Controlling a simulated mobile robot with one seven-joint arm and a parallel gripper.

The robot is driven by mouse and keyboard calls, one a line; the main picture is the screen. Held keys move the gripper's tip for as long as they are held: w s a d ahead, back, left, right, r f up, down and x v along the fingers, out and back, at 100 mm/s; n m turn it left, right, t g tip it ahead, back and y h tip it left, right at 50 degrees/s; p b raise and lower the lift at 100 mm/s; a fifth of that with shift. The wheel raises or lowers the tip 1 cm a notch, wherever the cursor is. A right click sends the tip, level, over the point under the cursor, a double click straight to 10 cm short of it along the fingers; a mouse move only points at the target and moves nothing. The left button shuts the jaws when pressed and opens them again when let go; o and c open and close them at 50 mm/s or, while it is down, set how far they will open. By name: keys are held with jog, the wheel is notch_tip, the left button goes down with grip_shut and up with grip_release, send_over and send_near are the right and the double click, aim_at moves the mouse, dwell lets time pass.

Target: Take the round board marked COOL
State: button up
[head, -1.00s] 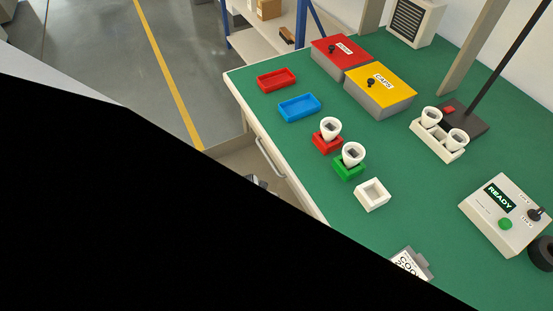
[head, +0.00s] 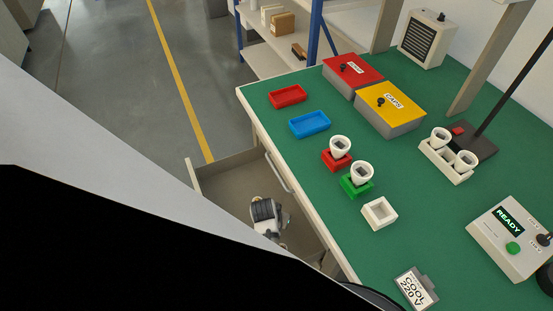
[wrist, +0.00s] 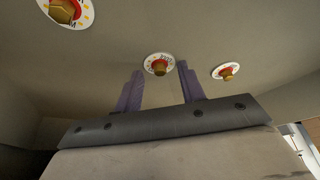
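Three round white boards with yellow marks, red rings and brass-coloured centres lie in the open drawer, in the wrist view: one at upper left (wrist: 66,12), one in the middle (wrist: 158,64), one at right (wrist: 228,71). Their lettering is too small or cut off to read, so I cannot tell which is marked COOL. My gripper (wrist: 160,78) is open, its two purple fingers pointing toward the middle board, which shows between their tips; no contact is visible. In the head view my gripper (head: 265,212) is inside the drawer (head: 222,182); the boards are hidden there.
A card reading COOL 220 V (head: 415,289) stands on the green bench (head: 340,95). Bulbs stand in a red holder (head: 337,160) and a green holder (head: 357,187); a white holder (head: 379,213) is empty. The drawer walls surround my gripper. A READY box (head: 511,237) stands at right.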

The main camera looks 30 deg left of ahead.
jog(key=shift+w+f, duration=0.1)
jog(key=shift+f, duration=0.15)
grip_shut()
dwell(0.3)
